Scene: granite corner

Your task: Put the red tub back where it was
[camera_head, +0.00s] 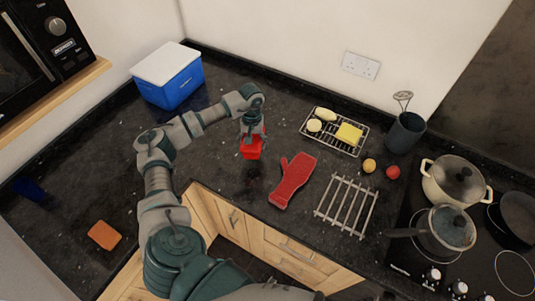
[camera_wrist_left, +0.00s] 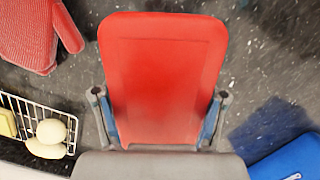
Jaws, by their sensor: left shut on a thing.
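The red tub (camera_head: 251,152) is over the dark granite counter, left of the red oven mitt, in the head view. My left gripper (camera_head: 252,136) comes down on it from above and is shut on it. In the left wrist view the tub (camera_wrist_left: 160,75) fills the middle, with the two fingers of my gripper (camera_wrist_left: 158,125) on either side of its near end. Whether the tub touches the counter is hard to tell. My right gripper is not in view.
A red oven mitt (camera_head: 292,182) and a metal rack (camera_head: 346,205) lie to the right. A wire tray (camera_head: 313,131) holds a sponge. A blue cooler (camera_head: 179,91) stands back left. An orange cloth or sponge (camera_head: 104,235) lies front left. Pots (camera_head: 455,184) stand on the hob.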

